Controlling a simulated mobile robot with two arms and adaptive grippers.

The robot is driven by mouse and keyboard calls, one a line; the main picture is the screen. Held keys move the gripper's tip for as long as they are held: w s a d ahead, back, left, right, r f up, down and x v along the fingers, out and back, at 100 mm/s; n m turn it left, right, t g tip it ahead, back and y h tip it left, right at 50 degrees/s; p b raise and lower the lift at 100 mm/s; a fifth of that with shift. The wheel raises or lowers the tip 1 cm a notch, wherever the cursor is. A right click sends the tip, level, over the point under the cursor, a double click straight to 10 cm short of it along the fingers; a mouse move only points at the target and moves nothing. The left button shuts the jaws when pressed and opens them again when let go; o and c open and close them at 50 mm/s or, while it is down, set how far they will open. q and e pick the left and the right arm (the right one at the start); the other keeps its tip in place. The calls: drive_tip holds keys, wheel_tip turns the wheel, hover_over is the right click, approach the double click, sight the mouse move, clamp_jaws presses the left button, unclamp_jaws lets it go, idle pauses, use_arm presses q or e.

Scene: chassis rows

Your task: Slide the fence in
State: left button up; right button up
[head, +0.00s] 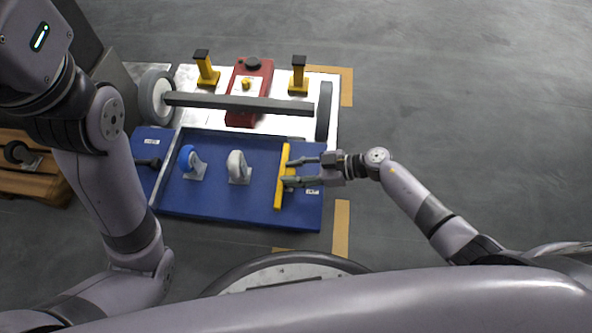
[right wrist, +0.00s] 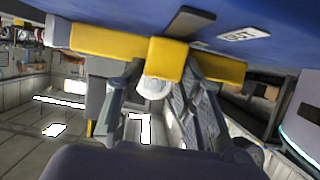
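The fence is a long yellow bar (head: 281,184) standing across the right part of the blue tray (head: 235,208). In the right wrist view the fence (right wrist: 103,42) spans the top, with a yellow block (right wrist: 166,58) sticking out from its middle. My right gripper (head: 289,172) reaches in from the right at the fence's middle. In the right wrist view its fingers (right wrist: 164,75) lie on either side of the block, close to its edges. Whether they press on it I cannot tell.
Behind are a grey axle bar (head: 235,103) with two wheels, a red box (head: 262,77) and two yellow posts (head: 206,72). The floor at right is clear.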

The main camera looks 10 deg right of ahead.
drive_tip(key=o, duration=0.3)
drive_tip(key=shift+a, duration=0.2)
drive_tip(key=v, duration=1.2)
drive_tip(key=shift+d+f, duration=0.1)
